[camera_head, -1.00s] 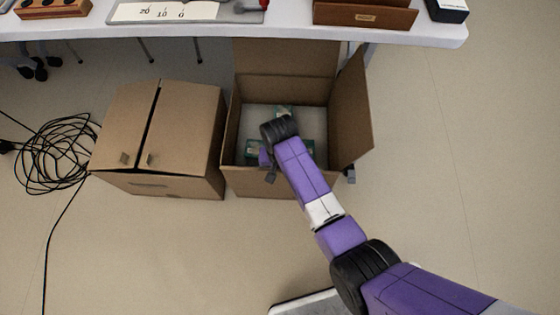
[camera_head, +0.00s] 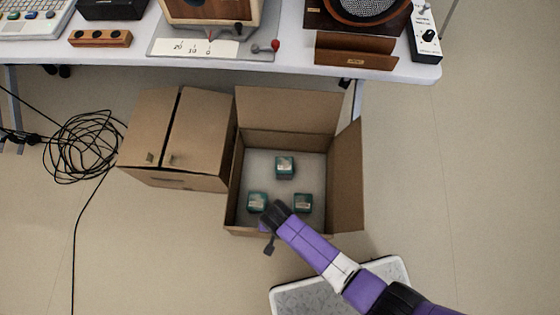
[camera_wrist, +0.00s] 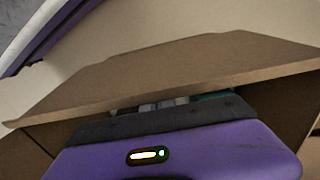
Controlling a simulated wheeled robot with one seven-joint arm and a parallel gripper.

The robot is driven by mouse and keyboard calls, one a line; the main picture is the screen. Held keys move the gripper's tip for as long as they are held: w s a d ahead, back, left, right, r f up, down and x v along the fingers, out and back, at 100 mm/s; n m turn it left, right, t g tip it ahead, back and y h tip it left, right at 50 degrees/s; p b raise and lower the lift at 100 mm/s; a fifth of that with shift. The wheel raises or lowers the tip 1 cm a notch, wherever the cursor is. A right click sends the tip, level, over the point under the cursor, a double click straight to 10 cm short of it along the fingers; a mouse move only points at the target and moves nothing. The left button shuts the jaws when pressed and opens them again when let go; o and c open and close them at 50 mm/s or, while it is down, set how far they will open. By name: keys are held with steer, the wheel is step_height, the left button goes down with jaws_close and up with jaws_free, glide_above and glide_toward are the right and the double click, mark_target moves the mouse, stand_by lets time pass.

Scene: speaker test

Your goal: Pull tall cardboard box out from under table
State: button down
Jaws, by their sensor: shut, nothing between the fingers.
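The open cardboard box (camera_head: 345,180) stands on the floor in front of the table (camera_head: 400,72), its flaps up. Its rear flap is close to the table's front edge. Three small teal boxes (camera_head: 285,167) lie inside. In the wrist view the purple gripper body fills the bottom, with a cardboard panel (camera_wrist: 180,75) across the picture. My fingers are mostly hidden there; the gripper is shut with nothing held. I cannot tell whether it touches the wall.
A closed cardboard box (camera_head: 200,135) stands close beside the open box on the left. A coil of black cable (camera_head: 80,145) lies farther left. Several devices stand on the table, including a wooden-cased one (camera_head: 210,10). The floor to the right is clear.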

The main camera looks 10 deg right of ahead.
steer(key=s+a+p, duration=0.1)
steer(key=s+a, duration=0.1)
steer(key=s, duration=0.6)
steer(key=shift+s+a+p, duration=0.25)
steer(key=shift+a+p, duration=0.05)
steer(key=shift+w+f, duration=0.1)
steer(key=shift+w, duration=0.05)
